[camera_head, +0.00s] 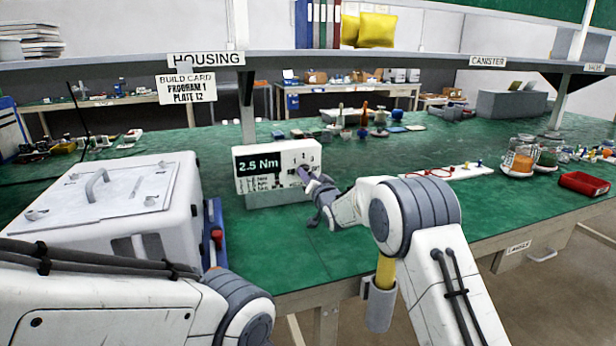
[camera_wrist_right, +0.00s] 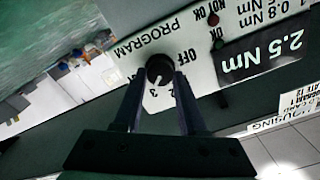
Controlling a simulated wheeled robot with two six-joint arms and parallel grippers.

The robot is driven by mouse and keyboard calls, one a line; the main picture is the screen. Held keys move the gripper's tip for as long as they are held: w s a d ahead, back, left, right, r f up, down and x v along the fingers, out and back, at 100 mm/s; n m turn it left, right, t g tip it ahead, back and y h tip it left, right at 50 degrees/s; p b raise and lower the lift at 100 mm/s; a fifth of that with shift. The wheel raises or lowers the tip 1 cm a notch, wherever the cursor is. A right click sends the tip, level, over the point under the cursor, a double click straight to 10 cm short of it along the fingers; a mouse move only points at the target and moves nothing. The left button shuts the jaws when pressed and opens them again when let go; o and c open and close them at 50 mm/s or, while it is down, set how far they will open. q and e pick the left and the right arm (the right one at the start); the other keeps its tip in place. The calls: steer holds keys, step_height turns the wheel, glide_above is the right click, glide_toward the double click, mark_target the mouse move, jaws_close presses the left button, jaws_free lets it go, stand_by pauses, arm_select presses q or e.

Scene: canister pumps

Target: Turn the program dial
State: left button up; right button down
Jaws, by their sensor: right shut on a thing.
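The white program box (camera_head: 277,184) stands on the green bench near the middle of the head view, with a lit display (camera_head: 258,163) reading 2.5 Nm. Its black program dial (camera_wrist_right: 160,69) shows in the right wrist view, upside down, with OFF and some numbers printed around it. My right gripper (camera_head: 306,174) reaches the box's front right side and is shut on the dial, one finger on each side. I cannot surely read where the dial's pale mark points. The gripper hides the dial in the head view. My left gripper is out of view.
A build card (camera_head: 187,89) reading PROGRAM 1, PLATE 12 hangs from the shelf. A white housing (camera_head: 110,205) stands at the left. A white strip (camera_head: 455,172), cups with small parts and a red tray (camera_head: 584,184) lie to the right. Bare bench lies in front of the box.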

steer(key=shift+f+m+p, duration=0.15)
steer(key=shift+m+p, duration=0.1)
steer(key=shift+m, duration=1.75)
steer(key=shift+f+m+p, duration=0.1)
steer(key=shift+m+p, duration=0.1)
steer(key=shift+m, duration=1.8)
steer(key=c, duration=0.8)
jaws_free()
steer(key=o, duration=0.3)
steer(key=shift+o, duration=0.2)
steer(key=shift+r, duration=0.1)
steer(key=shift+s, duration=0.1)
